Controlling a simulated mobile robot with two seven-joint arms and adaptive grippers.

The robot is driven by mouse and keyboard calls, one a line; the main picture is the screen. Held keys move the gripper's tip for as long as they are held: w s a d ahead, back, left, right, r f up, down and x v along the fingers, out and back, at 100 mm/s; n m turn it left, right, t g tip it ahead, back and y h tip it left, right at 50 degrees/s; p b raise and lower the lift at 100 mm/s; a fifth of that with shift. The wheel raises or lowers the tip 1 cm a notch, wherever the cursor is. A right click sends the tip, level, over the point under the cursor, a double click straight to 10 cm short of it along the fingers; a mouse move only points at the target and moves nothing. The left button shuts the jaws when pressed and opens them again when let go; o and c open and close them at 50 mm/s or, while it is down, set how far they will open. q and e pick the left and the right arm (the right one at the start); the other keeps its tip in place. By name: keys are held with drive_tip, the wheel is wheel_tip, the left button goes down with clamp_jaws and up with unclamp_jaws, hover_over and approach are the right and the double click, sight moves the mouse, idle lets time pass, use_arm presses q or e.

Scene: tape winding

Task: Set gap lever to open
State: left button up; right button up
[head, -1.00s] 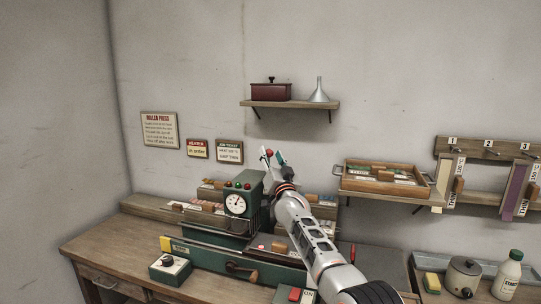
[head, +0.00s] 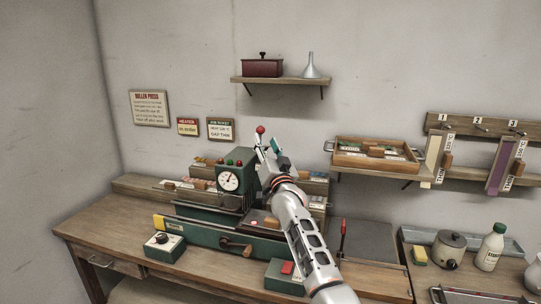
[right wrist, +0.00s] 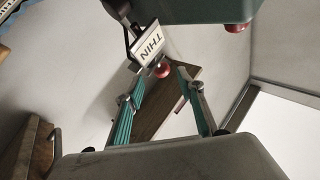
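The gap lever shows its red ball knob (head: 260,129) above the green roller press (head: 196,233), just right of the dial housing. In the right wrist view the red knob (right wrist: 162,69) is close to a white "THIN" label (right wrist: 151,45). My right gripper (head: 267,145) is right by the knob, its fingertips just below it in the head view. In the right wrist view its two teal fingers (right wrist: 163,72) are apart, with the knob seen between their tips. I cannot tell whether they touch it. The lever's lower part is mostly hidden. My left gripper is not in view.
The dial housing (head: 230,176) stands close left of my right gripper. A wooden tray (head: 340,160) sits on a shelf to the right. A small shelf (head: 285,79) with a red box and a funnel hangs above. A control box with a knob (head: 165,247) stands on the bench.

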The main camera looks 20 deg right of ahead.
drive_tip(key=shift+v, duration=2.65)
